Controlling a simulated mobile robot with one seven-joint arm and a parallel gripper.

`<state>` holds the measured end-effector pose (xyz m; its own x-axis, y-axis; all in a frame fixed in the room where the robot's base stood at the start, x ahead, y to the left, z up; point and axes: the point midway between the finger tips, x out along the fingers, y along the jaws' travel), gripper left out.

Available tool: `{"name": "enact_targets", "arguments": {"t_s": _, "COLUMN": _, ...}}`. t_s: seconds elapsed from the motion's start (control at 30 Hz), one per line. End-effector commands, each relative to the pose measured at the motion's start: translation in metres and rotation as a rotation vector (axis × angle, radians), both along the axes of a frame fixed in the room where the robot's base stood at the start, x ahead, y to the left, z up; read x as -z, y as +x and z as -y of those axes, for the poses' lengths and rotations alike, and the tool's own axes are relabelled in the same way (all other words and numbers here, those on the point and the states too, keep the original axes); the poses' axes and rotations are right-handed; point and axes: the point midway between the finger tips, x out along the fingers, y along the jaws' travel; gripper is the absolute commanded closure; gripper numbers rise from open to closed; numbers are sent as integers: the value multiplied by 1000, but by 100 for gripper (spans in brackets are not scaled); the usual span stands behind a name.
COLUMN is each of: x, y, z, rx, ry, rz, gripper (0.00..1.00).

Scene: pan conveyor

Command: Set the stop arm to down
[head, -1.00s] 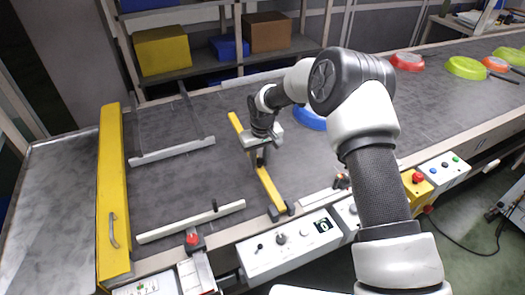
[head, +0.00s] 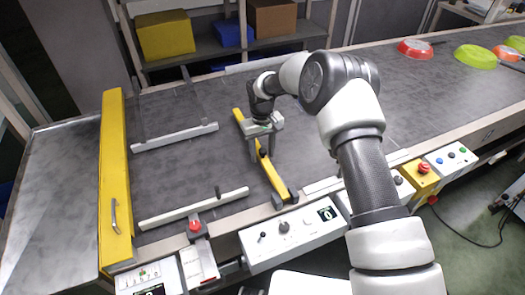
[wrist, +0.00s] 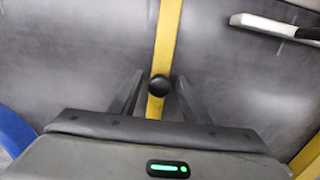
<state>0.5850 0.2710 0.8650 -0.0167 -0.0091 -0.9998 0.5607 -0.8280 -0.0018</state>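The stop arm is a yellow bar (head: 273,174) reaching from a dark hinge at the belt's near edge across the grey belt. A black round knob (head: 262,152) stands on the bar. I cannot tell for sure whether the bar rests on the belt or is raised. My gripper (head: 259,153) is over the bar, pointing down. In the wrist view my gripper (wrist: 156,87) is open, one finger on each side of the yellow bar (wrist: 168,35) and the knob (wrist: 159,85). The fingers look apart from both.
A control box (head: 290,236) with knobs and a display lies along the near edge. A yellow gate (head: 116,180) stands at left. Pale guide bars lie on the belt. Red (head: 415,48) and green (head: 475,56) pans are far right. Something blue (wrist: 14,130) shows at the wrist view's left.

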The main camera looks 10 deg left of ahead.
Motion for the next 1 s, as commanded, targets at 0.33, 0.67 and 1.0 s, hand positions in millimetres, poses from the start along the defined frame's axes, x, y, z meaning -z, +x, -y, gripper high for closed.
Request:
{"name": "enact_targets", "arguments": {"t_s": 0.33, "x": -7, "y": 2, "z": 0, "rx": 1, "ry": 1, "rz": 4, "gripper": 58}}
{"name": "enact_targets", "arguments": {"t_s": 0.67, "x": -73, "y": 3, "z": -1, "rx": 1, "ry": 2, "rz": 8, "gripper": 58}}
{"name": "enact_targets", "arguments": {"t_s": 1.0, "x": -149, "y": 3, "z": -2, "rx": 0, "ry": 2, "rz": 5, "gripper": 58}}
